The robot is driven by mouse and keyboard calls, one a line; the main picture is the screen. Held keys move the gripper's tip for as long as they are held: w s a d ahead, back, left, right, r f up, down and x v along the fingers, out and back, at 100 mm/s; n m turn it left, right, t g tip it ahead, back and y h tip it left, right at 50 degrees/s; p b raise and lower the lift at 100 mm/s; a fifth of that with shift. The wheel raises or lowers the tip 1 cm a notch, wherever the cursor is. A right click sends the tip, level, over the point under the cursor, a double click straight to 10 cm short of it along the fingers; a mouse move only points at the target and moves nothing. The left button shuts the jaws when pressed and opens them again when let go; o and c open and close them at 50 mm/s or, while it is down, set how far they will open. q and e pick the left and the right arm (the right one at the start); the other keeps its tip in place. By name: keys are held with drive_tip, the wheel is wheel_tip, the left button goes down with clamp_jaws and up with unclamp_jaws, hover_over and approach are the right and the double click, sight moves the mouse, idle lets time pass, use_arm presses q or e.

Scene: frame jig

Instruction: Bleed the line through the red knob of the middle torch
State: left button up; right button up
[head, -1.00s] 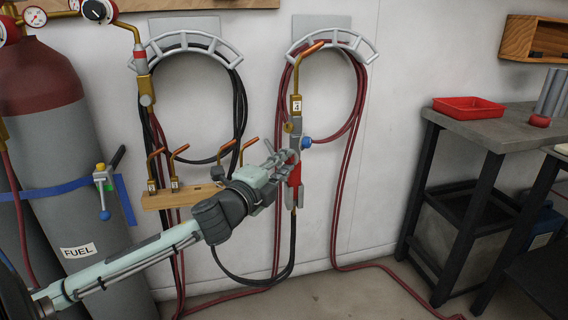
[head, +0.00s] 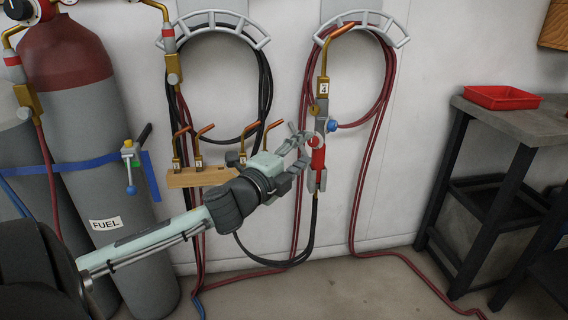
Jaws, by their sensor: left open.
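A torch (head: 324,108) hangs upright near the middle of the head view. It has a copper tip, a brass neck with a small number label, a blue knob (head: 332,126) on its right and a red section (head: 318,156) below. A small brass fitting shows on its left. I cannot tell a separate red knob apart from the red section. My left gripper (head: 306,151) is open, its fingers pointing at the torch from the left and overlapping the red section's left edge. I cannot tell whether they touch. My right gripper is not in view.
Hoses hang looped over wall brackets (head: 362,20) and run down to the floor. A wooden block (head: 197,178) with several copper tips is behind my left arm. Gas cylinders (head: 75,130) stand at left. A bench (head: 520,122) with a red tray (head: 501,97) stands at right.

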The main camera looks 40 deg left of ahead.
use_arm(q)
drive_tip(key=s, duration=0.9)
drive_tip(key=shift+d, duration=0.4)
